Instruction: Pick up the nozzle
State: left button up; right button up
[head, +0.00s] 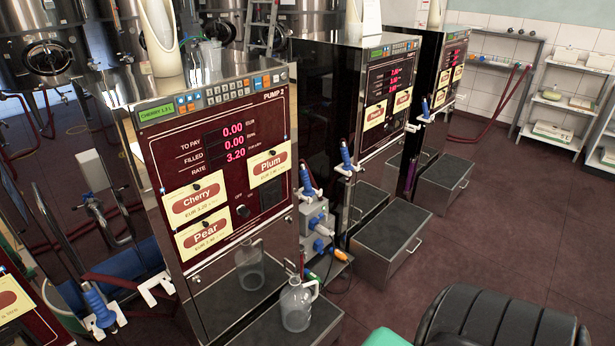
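Several blue-handled nozzles hang at the pumps. One nozzle (307,180) hangs at the right edge of the front pump, marked PUMP 2 (218,160). Another nozzle (347,156) is at the left front edge of the middle pump (377,95). A third nozzle (425,109) hangs by the far pump. A fourth nozzle (100,305) is at the lower left in a white holder. Which nozzle the task means cannot be told. Neither of my grippers is in view.
A clear glass jug (296,305) stands on the dark step (325,325) before PUMP 2. Another step (393,235) stands before the middle pump. A black ribbed object (500,318) fills the lower right. Dark red floor (500,220) is open on the right.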

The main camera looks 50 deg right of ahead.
aim_at(309, 183)
jog(key=i+l, duration=0.1)
jog(key=l, duration=0.4)
jog(key=i+l, duration=0.1)
jog(key=l, duration=0.35)
jog(key=i+l, duration=0.1)
jog(key=l, duration=0.4)
jog(key=i+l, duration=0.15)
jog(key=l, duration=0.35)
jog(key=i+l, duration=0.1)
jog(key=l, duration=0.4)
